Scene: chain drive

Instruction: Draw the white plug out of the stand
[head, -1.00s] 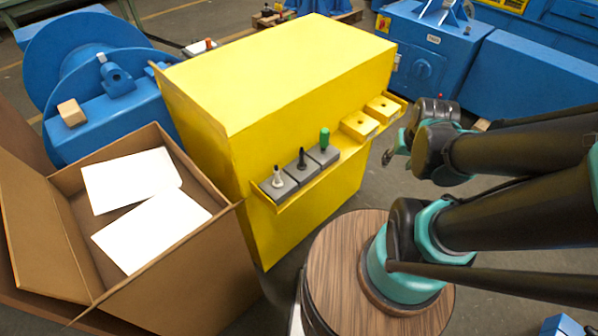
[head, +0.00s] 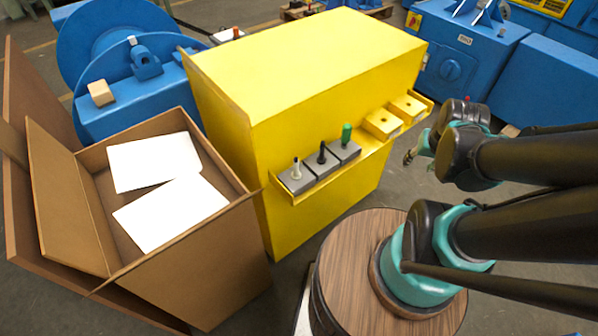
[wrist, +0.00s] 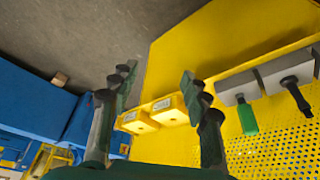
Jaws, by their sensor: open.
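The white plug (head: 296,168) stands upright in its grey stand (head: 297,181), the leftmost of three grey stands on the yellow shelf. A black plug (head: 322,154) and a green plug (head: 346,133) stand in the other two. My gripper (head: 410,157) is to the right of the shelf, well apart from the white plug. In the wrist view my gripper (wrist: 157,88) is open with nothing between its fingers. That view shows the green plug (wrist: 247,119) and the black plug (wrist: 297,97) at the right; I cannot make out the white plug there.
Two yellow blocks with holes (head: 383,124) sit at the shelf's right end. The yellow cabinet (head: 310,70) stands behind the shelf. An open cardboard box (head: 205,262) with white sheets is at the left. Blue machines (head: 455,55) stand behind.

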